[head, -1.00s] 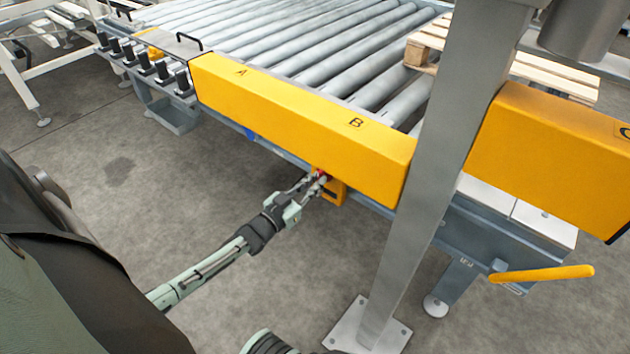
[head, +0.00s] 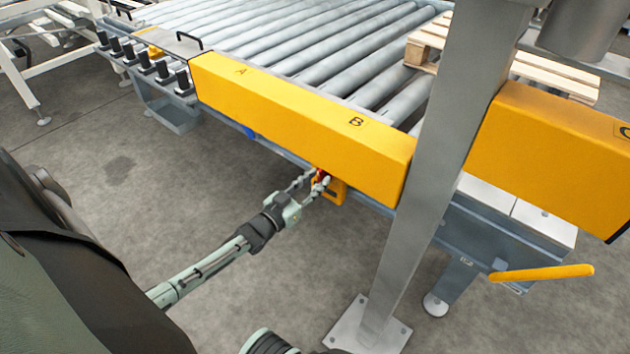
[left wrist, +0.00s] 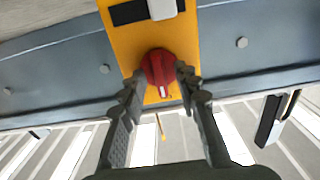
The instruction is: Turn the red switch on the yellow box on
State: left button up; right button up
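The small yellow box (head: 337,193) hangs under the long yellow cover at the conveyor's side. In the left wrist view the yellow box (left wrist: 126,38) carries a round red switch (left wrist: 159,66) with a white mark at its lower edge. The red switch (head: 319,173) is partly hidden by my fingers in the head view. My left gripper (head: 311,183) is open, with its fingers apart. In the left wrist view the left gripper's fingertips (left wrist: 159,76) are on either side of the switch's lower part. I cannot tell if they touch it. My right gripper is not in view.
A long yellow cover (head: 300,120) marked A and B runs above the box. A grey post (head: 425,190) stands to the right. A yellow handle (head: 543,273) sticks out at lower right. The floor (head: 150,230) left of my arm is clear.

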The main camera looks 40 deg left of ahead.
pick_arm(q)
jog(key=s+a, duration=0.1)
jog(key=s, duration=1.1)
jog(key=s+d+f+g+y+p, duration=0.2)
jog(key=s+d+f+g, duration=0.1)
jog(key=d+f+g, duration=0.4)
jog(key=s+d+r+g, duration=0.2)
jog(key=s+d+g, duration=0.2)
jog(key=s+g, duration=0.4)
jog(key=s, duration=0.4)
jog(key=shift+s+d+m+y+p, duration=0.2)
jog(key=shift+s+m+y+p, duration=0.1)
jog(key=shift+m+p, duration=0.1)
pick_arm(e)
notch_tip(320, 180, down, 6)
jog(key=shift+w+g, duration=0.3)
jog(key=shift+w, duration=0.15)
